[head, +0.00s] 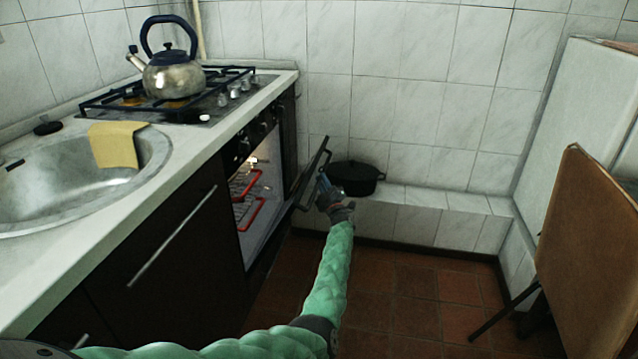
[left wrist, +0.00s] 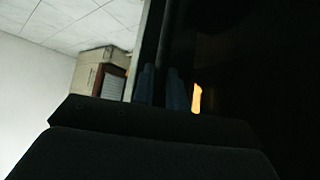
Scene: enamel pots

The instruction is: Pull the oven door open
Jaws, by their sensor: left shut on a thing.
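The oven door (head: 306,178) is dark and stands partly open, tilted out from the oven (head: 254,203) under the hob. The lit inside and red racks (head: 246,200) show through the gap. My left gripper (head: 323,184) is at the outer face of the door, shut on the door handle, which is mostly hidden by the fingers. In the left wrist view, the blue fingers (left wrist: 160,88) sit close together on either side of a dark bar. My right gripper is in neither view.
A black pot (head: 356,178) stands on the tiled ledge just behind the door and gripper. A kettle (head: 174,76) stands on the hob. A brown folded panel (head: 590,250) stands at the right. The tiled floor (head: 410,300) in the middle is clear.

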